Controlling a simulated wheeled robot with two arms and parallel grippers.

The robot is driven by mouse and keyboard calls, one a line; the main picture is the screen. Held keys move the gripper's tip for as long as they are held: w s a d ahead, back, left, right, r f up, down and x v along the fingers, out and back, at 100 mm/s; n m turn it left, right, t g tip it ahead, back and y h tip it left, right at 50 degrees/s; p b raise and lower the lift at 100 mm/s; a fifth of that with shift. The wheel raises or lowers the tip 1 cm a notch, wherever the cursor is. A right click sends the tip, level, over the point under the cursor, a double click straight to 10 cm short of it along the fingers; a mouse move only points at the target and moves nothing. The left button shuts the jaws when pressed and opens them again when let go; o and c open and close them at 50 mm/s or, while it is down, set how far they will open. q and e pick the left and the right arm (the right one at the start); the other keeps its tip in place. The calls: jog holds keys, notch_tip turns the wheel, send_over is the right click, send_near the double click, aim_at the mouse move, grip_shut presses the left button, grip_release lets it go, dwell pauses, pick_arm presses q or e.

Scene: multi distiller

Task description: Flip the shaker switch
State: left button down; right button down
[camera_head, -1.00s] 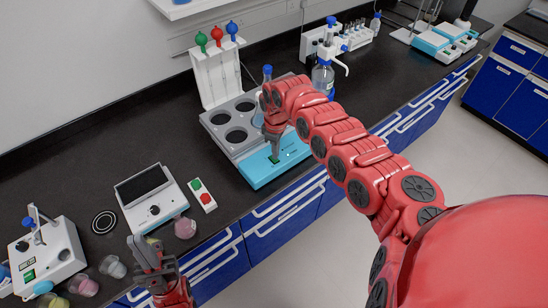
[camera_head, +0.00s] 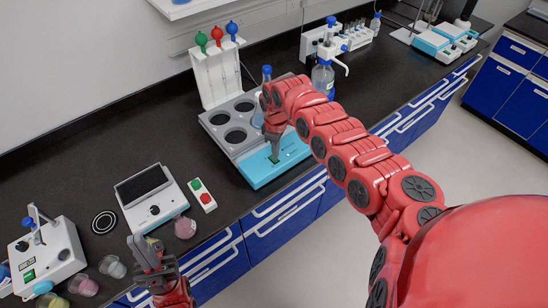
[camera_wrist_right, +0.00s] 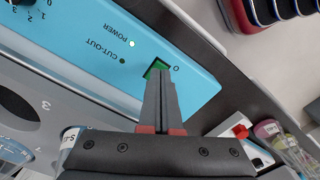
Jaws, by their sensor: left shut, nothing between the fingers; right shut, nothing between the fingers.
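The shaker (camera_head: 262,178) has a light blue front and a grey top with round wells; its blue front also shows in the right wrist view (camera_wrist_right: 85,30). Its green switch (camera_wrist_right: 157,67) sits beside the marks "POWER" and "CUT-OUT", and a small light by "POWER" glows. My right gripper (camera_head: 275,157) is shut and empty, pointing down at the switch. In the right wrist view its fingertips (camera_wrist_right: 159,72) are at the switch and cover part of it; I cannot tell if they touch it. My left gripper (camera_head: 146,242) is shut and empty near the bench's front edge, away from the shaker.
A flask with a blue cap (camera_head: 267,72) stands in the shaker's top. A pipette stand (camera_head: 215,78) is behind it. A red-and-green switch box (camera_head: 202,195) and a white device with a dark plate (camera_head: 150,195) lie to the left. A dispenser bottle (camera_head: 323,75) stands to the right.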

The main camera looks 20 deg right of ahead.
jog(key=shift+f+b, duration=0.55)
jog(key=shift+f, duration=0.4)
jog(key=shift+s+r, duration=0.1)
dwell(0.4)
jog(key=shift+r+p, duration=0.85)
jog(key=shift+r, duration=0.1)
notch_tip(320, 180, up, 2)
jog(key=shift+r+p, duration=0.15)
jog(key=shift+p, duration=0.65)
jog(key=shift+r+p, duration=0.8)
jog(key=shift+r, duration=0.55)
jog(key=shift+f, duration=0.1)
